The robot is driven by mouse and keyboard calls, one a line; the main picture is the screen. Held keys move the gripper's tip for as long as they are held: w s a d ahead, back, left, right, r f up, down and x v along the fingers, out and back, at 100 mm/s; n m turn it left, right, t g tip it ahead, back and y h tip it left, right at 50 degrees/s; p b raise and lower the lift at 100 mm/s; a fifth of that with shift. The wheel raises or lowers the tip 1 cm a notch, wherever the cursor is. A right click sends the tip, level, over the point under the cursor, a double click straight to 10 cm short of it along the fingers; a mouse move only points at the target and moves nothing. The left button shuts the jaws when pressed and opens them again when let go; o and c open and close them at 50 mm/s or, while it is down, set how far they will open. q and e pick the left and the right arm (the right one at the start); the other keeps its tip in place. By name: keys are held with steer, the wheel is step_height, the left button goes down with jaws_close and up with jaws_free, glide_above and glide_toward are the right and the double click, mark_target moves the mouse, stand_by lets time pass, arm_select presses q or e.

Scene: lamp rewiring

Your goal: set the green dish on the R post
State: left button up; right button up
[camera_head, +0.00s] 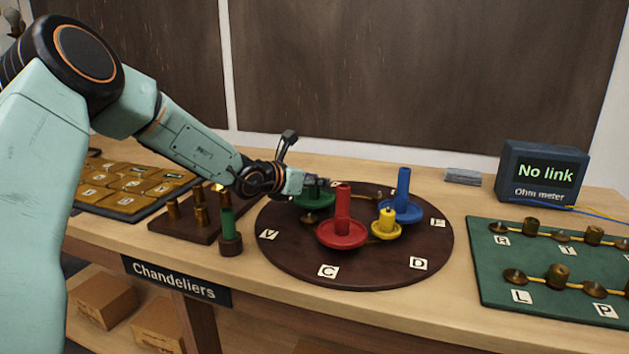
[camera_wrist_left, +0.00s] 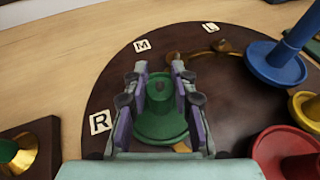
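The green dish (camera_head: 313,201), with its upright stem, is at the back left of the round dark turntable (camera_head: 300,267). My right gripper is not in view.
On the turntable stand a red dish (camera_head: 342,232), a yellow dish (camera_head: 386,228) and a blue dish (camera_head: 403,205), close to the green one. A dark post block (camera_head: 184,231) is left. A green board (camera_head: 500,285) and ohm meter (camera_head: 541,173) reading "No link" are right.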

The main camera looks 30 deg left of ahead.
arm_select(q)
steer(key=o, duration=0.5)
steer(key=shift+o, duration=0.2)
step_height(320, 180, up, 10)
steer(key=shift+r, duration=0.1)
stand_by(0.5)
stand_by(0.4)
